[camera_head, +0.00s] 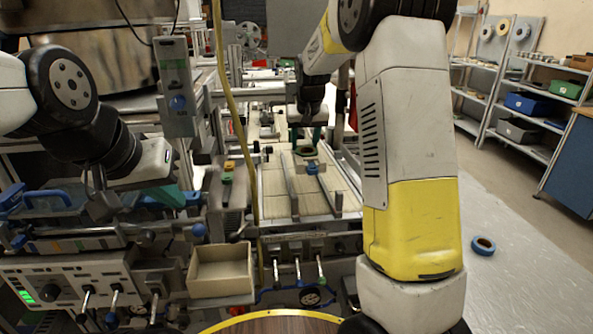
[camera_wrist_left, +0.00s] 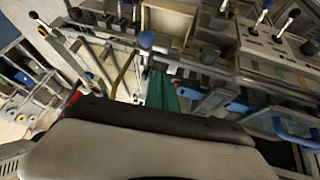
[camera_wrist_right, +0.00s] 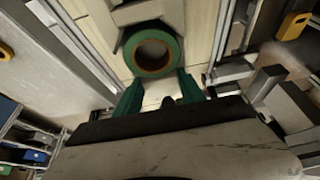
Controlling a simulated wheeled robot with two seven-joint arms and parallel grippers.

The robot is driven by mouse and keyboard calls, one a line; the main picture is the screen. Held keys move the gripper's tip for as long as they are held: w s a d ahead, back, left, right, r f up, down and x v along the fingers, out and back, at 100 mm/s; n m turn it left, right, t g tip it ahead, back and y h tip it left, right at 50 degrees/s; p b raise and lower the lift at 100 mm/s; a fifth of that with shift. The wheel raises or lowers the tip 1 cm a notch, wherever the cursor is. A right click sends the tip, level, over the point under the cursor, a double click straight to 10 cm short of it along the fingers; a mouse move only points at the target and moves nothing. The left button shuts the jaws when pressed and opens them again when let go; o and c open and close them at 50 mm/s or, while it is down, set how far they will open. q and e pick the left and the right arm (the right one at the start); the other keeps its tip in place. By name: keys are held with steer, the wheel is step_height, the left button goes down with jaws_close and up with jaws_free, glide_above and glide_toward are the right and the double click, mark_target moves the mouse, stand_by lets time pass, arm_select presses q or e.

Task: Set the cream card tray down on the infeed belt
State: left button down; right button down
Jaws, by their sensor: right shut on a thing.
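An open cream box (camera_head: 220,271) stands at the machine front; it also shows in the left wrist view (camera_wrist_left: 168,22). Metal rails (camera_head: 291,188) run along the belt. A blue reel (camera_head: 483,246) lies on the pale surface at right. Shelves (camera_head: 530,90) stand at far right.

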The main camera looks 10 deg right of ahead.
step_height(320, 180, down, 9)
stand_by(0.4)
steer(key=shift+f, duration=0.15)
steer(key=c, duration=0.7)
jaws_free()
